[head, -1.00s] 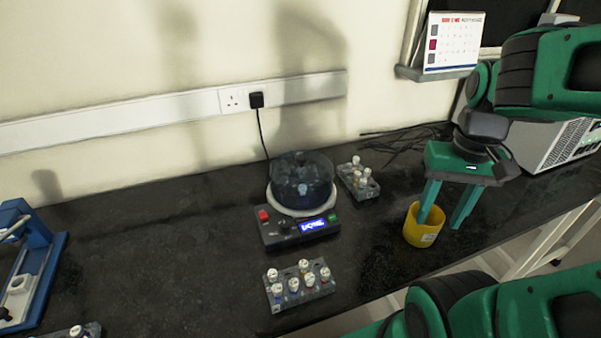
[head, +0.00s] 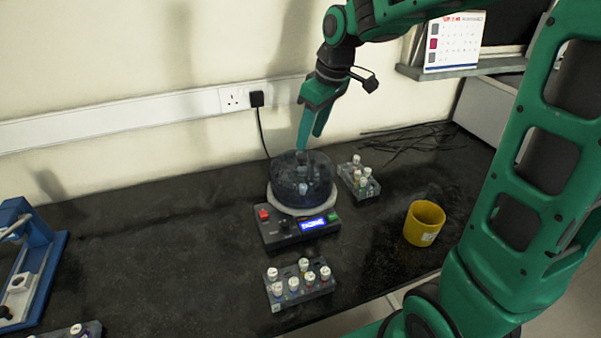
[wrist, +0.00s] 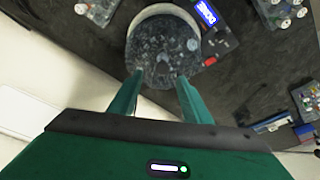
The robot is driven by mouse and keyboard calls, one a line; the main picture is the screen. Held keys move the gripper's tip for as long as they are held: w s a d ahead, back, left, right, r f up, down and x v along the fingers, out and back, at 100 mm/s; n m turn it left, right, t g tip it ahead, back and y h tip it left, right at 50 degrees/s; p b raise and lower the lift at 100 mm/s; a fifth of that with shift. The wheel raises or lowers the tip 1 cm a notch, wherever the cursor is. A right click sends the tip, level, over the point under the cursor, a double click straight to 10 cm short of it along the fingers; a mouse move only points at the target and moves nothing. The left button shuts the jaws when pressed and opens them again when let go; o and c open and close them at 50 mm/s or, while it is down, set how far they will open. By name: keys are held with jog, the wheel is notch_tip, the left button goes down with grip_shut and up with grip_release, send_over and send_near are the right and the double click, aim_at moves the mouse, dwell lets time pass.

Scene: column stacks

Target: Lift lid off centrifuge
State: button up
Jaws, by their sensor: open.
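The centrifuge (head: 290,230) stands on the black bench, with a red button, a lit blue display and a white rim. Its dark see-through lid (head: 290,182) sits on top; it also shows in the wrist view (wrist: 163,52). A small knob is dimly visible near the lid's middle. My gripper (head: 309,146) is above the back part of the lid, fingers pointing down, with nothing between them. In the wrist view my gripper's fingers (wrist: 158,84) are spread apart at the lid's near edge. I cannot tell whether they touch the lid.
A tube rack (head: 358,180) stands close right of the centrifuge, another rack (head: 300,286) in front of it. A yellow cup (head: 424,223) is farther right. A blue device (head: 38,262) stands at the left. The wall with a socket strip (head: 180,105) is close behind.

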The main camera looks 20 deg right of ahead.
aim_at(302, 156)
jog(key=shift+a+x, duration=0.1)
jog(key=shift+x, duration=1.55)
jog(key=shift+a+x, duration=0.15)
jog(key=shift+x, duration=1.55)
jog(key=shift+s, duration=0.1)
grip_shut()
